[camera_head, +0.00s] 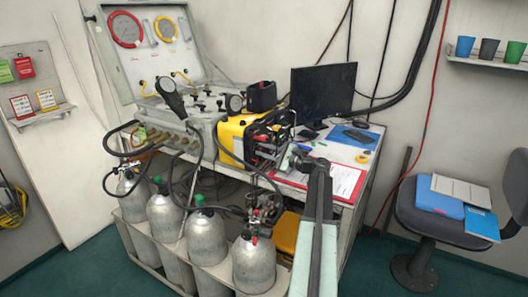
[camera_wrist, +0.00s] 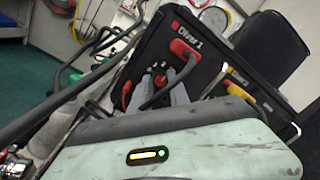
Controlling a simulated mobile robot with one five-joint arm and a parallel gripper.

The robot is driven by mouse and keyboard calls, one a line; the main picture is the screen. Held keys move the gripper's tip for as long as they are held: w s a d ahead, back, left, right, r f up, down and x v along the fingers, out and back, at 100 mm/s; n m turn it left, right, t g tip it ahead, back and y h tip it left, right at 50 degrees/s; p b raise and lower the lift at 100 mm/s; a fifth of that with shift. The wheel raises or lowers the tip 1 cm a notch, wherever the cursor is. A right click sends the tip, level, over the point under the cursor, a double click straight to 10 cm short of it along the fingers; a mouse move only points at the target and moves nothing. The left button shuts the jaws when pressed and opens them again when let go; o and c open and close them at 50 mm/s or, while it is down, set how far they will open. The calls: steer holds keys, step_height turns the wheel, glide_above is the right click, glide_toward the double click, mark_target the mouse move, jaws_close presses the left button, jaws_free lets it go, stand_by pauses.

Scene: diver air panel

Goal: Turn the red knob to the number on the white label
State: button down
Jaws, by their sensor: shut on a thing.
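The black panel marked "Diver 1" (camera_wrist: 215,45) faces my gripper in the wrist view. My gripper (camera_wrist: 161,76) has both grey fingers at this panel, closed around a small dark and red part, seemingly the red knob (camera_wrist: 159,80). The fingers mostly hide the knob, and its pointer and numbers cannot be read. In the head view my gripper (camera_head: 291,152) is at the right side of the yellow case (camera_head: 232,136), and the knob cannot be made out there. I cannot pick out the white label with a readable number.
A red hose fitting (camera_wrist: 183,49) and a yellow one (camera_wrist: 237,90) stick out near my fingers. Black hoses cross the left. A red clipboard (camera_head: 347,192), a monitor (camera_head: 322,92) and several grey cylinders (camera_head: 254,265) are close by.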

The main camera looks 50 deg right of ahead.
steer(key=shift+m, duration=0.9)
steer(key=c, duration=1.2)
jaws_free()
steer(key=shift+c, duration=0.2)
steer(key=v, duration=0.8)
